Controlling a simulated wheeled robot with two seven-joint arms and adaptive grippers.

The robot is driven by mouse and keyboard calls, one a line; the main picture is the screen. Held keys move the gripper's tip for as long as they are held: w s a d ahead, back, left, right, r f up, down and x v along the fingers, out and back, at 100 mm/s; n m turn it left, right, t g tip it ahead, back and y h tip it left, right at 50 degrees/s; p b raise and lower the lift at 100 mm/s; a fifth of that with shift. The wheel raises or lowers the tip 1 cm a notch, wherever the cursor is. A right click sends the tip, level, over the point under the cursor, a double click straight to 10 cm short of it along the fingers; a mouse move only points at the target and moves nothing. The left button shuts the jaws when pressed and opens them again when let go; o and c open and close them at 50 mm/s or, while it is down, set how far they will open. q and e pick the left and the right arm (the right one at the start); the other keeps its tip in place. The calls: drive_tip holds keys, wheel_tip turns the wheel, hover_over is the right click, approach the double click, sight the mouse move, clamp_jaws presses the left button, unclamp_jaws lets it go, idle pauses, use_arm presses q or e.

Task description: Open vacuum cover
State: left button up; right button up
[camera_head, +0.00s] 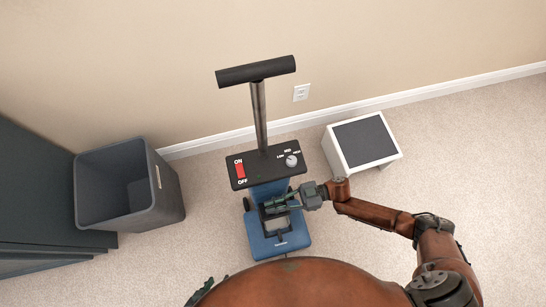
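The vacuum (281,245) stands upright on the carpet in the middle, with a blue body, a black top panel and a black T-handle on a metal pole. Its cover (275,224) is on the front of the body, framed in black with a light middle. My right gripper (270,205) reaches in from the right, its fingers over the upper part of the cover, just below the panel. I cannot tell whether it touches the cover or how far its fingers are apart. My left gripper (200,291) shows only partly at the bottom edge, beside my body.
A dark grey bin (165,192) stands left of the vacuum, beside a dark cabinet (40,200). A white stool with a dark top (365,141) stands at the right by the wall. The wall with an outlet (301,92) is behind. Carpet at the far right is clear.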

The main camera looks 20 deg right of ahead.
drive_tip(key=shift+o, duration=1.1)
drive_tip(key=d, duration=1.2)
drive_tip(key=shift+c, duration=0.5)
